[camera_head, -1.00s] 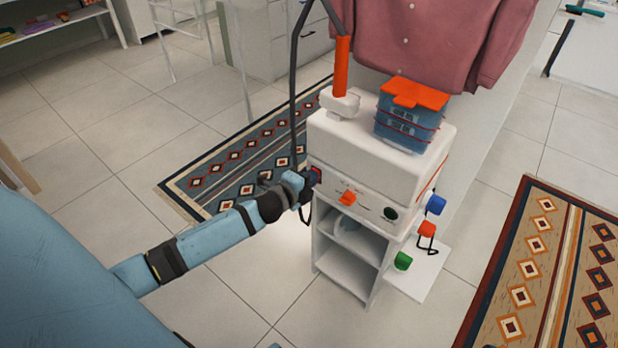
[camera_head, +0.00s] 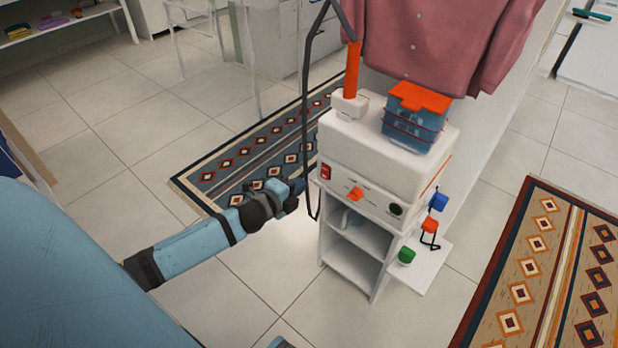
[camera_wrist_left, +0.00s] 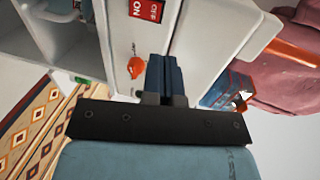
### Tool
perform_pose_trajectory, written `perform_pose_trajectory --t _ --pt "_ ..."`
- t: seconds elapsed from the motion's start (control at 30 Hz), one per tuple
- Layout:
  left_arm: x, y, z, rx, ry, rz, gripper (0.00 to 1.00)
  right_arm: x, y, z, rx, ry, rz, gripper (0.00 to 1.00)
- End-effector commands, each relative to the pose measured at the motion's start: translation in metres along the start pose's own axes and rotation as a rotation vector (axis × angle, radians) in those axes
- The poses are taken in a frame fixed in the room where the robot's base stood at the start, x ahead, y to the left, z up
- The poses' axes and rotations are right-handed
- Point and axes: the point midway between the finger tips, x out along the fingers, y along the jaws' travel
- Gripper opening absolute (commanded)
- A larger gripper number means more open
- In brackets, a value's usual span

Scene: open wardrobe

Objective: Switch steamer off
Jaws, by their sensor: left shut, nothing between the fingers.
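The white steamer (camera_head: 350,150) stands on a small white shelf unit. My left gripper (camera_head: 298,187) is shut and empty, a little to the left of the switch and apart from the panel. In the left wrist view the shut fingers (camera_wrist_left: 165,78) point at the panel beside the orange knob (camera_wrist_left: 136,67). My right gripper is not in view.
A blue tank with an orange lid (camera_head: 412,115) is on top of the steamer, by an orange upright tube (camera_head: 351,70). A dark hose (camera_head: 306,110) hangs between gripper and steamer. A pink shirt (camera_head: 420,40) hangs behind. Patterned rugs (camera_head: 535,270) lie on the tiled floor.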

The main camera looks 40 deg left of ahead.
Motion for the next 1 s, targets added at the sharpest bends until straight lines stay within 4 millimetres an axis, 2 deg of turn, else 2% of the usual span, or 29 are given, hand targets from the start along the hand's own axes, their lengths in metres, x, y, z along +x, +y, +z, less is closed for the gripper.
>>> perform_pose_trajectory --t 0.1,0.23,0.87,1.0 --pt "-0.02 -0.005 0.0 -0.001 0.0 0.002 0.0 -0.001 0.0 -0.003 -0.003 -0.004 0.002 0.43" --pt "-0.031 -0.008 0.0 0.0 0.0 0.001 0.0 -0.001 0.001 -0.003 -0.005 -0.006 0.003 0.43" --pt "-0.034 -0.009 0.0 0.0 0.001 0.0 0.0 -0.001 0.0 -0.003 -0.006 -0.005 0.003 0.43" --pt "-0.041 -0.002 -0.013 -0.072 0.006 0.016 0.0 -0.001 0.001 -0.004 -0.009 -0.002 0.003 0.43"
